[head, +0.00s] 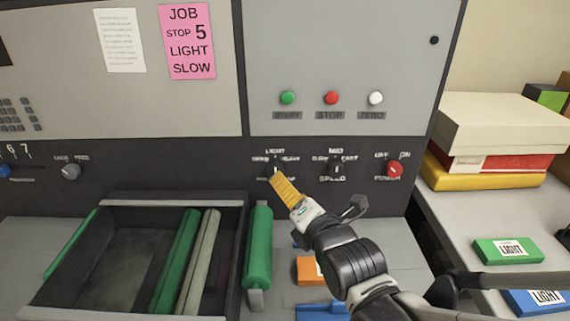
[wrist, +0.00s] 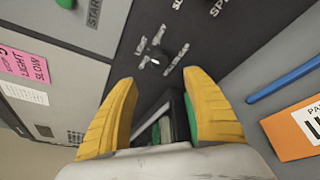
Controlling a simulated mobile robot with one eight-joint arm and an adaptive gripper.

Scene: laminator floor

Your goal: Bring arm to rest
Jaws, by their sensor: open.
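My gripper (head: 283,187) reaches up from the lower right in the head view, its yellow fingers in front of the left knob (head: 275,168) on the dark control strip. In the wrist view my gripper (wrist: 160,84) is open, with two yellow fingers wide apart and nothing between them. That knob (wrist: 155,57) shows beyond the fingertips, apart from them. Its pointer and most of its lettering are too small or blurred to read surely. In the head view the fingers partly cover the label below it.
The speed knob (head: 337,170) and red power knob (head: 394,170) sit right of my gripper. A tray (head: 150,203) with rollers and a green roller (head: 259,247) stand below left. An orange box (head: 306,270) lies under my arm. Boxes (head: 500,125) stack at right.

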